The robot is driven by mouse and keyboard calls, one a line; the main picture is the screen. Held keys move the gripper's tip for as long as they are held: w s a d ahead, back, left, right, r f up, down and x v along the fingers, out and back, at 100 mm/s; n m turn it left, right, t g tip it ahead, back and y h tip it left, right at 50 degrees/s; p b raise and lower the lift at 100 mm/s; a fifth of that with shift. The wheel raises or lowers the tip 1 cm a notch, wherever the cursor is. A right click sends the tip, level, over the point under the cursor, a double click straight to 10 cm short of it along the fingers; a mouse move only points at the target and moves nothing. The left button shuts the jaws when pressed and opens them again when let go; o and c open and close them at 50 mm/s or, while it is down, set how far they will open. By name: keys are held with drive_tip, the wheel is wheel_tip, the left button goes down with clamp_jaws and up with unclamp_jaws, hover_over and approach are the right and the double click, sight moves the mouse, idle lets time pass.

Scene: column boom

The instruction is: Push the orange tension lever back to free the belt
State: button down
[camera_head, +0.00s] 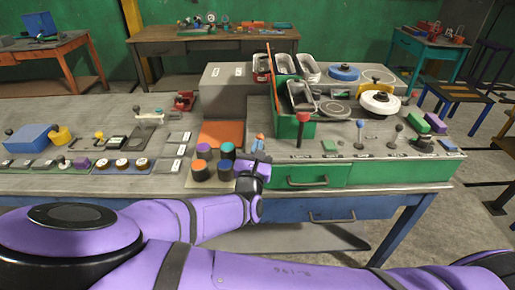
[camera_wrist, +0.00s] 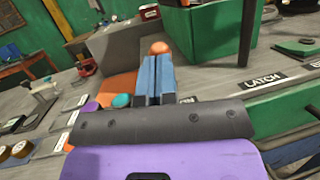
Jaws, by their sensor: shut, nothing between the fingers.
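An upright lever with a dark stem and an orange-red knob (camera_head: 303,117) stands at the left front of the grey console, before the green bin. Its stem (camera_wrist: 248,30) shows in the wrist view beside a LATCH label; its knob is out of that frame. I cannot read a label that marks it as the tension lever. My gripper (camera_head: 259,138) is left of the lever and apart from it. I cannot make out a belt.
The green bin (camera_head: 295,130) stands behind the lever. A blue-knobbed lever (camera_head: 360,125) and a grey-knobbed lever (camera_head: 398,127) stand further right. A white wheel (camera_head: 380,103) and a blue wheel (camera_head: 343,73) are behind. Several capped cylinders (camera_head: 199,170) crowd my gripper's left.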

sight(258, 134)
drive_tip(key=shift+w+r, duration=0.1)
drive_tip(key=shift+w+r+n+g+y, duration=0.3)
drive_tip(key=shift+w+r+g, duration=0.45)
drive_tip(key=shift+g, duration=0.55)
drive_tip(key=shift+w+d+r+g+y, duration=0.15)
drive_tip(key=shift+w+r+g, duration=0.15)
drive_tip(key=shift+w+g, duration=0.25)
drive_tip(key=shift+w+a+r+g+y, duration=0.15)
drive_tip(key=shift+w+r+g, duration=0.15)
drive_tip(key=shift+g, duration=0.35)
drive_tip(key=shift+w+d+r+n+g, duration=0.15)
drive_tip(key=shift+w+n+g, duration=0.25)
drive_tip(key=shift+w+g, duration=0.55)
drive_tip(key=w+g, duration=0.1)
drive_tip(key=g, duration=0.1)
drive_tip(key=shift+w+r+g+y, duration=0.15)
drive_tip(key=shift+w+g+y, duration=0.15)
drive_tip(key=shift+w+g, duration=0.05)
drive_tip(key=shift+w, duration=0.5)
drive_tip(key=shift+w, duration=0.1)
drive_tip(key=shift+r, duration=0.1)
